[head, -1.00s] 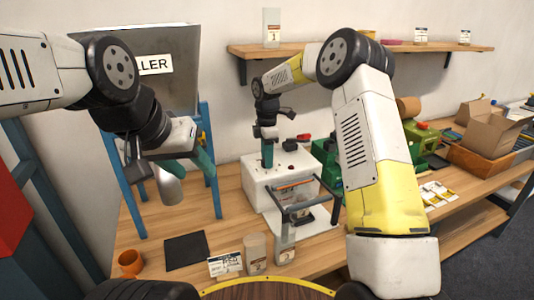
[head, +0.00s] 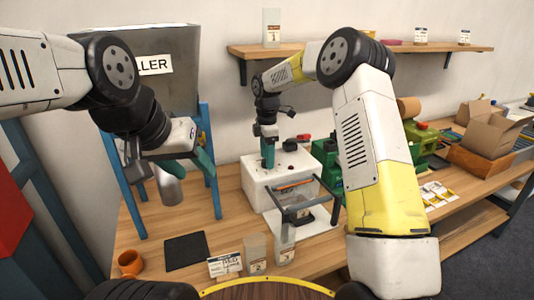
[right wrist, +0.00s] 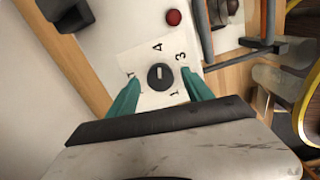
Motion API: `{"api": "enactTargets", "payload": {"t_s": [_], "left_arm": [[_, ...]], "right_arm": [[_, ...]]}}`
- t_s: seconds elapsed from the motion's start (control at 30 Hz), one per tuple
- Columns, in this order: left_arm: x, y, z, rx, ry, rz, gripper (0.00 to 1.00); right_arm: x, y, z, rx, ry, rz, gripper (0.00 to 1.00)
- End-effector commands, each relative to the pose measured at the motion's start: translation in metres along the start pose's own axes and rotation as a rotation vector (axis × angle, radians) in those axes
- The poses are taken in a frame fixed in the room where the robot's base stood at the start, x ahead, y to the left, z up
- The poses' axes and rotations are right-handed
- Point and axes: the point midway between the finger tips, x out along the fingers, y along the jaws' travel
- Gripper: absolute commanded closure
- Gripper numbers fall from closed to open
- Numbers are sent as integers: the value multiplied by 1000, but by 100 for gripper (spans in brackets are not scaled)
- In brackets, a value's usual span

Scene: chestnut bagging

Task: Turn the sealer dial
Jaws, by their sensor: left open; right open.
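The white sealer (head: 256,187) stands on the wooden bench in the head view. Its round black dial (right wrist: 160,77) shows in the right wrist view, on a pale plate with printed numerals, including 4, 3 and 1. A light mark on the dial points roughly towards the 4. My right gripper (head: 267,160) points down over the sealer's top. Its teal fingers are apart on either side of the dial, with visible gaps; their height above the plate is unclear. My left gripper (head: 190,162) is open and empty, in front of the blue-legged stand at left.
A red knob (right wrist: 173,17) sits near the dial. A grey bar frame (head: 296,208) stands at the sealer's front. Clear containers (head: 256,250), a dark mat (head: 186,251) and an orange cup (head: 130,262) are on the bench. A green machine (head: 328,170) stands close at right.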

Motion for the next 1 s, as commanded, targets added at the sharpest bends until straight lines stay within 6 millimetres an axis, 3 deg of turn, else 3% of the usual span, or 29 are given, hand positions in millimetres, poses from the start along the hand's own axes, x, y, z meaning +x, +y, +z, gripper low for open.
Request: {"api": "enactTargets", "payload": {"t_s": [0.4,0.87,1.0], "left_arm": [[0,0,0,0,0,0,53],[0,0,0,0,0,0,53],[0,0,0,0,0,0,53]], "right_arm": [[-65,1,0,0,0,4,41],[-74,-1,0,5,-1,5,41],[-95,-14,5,73,-4,33,41]]}}
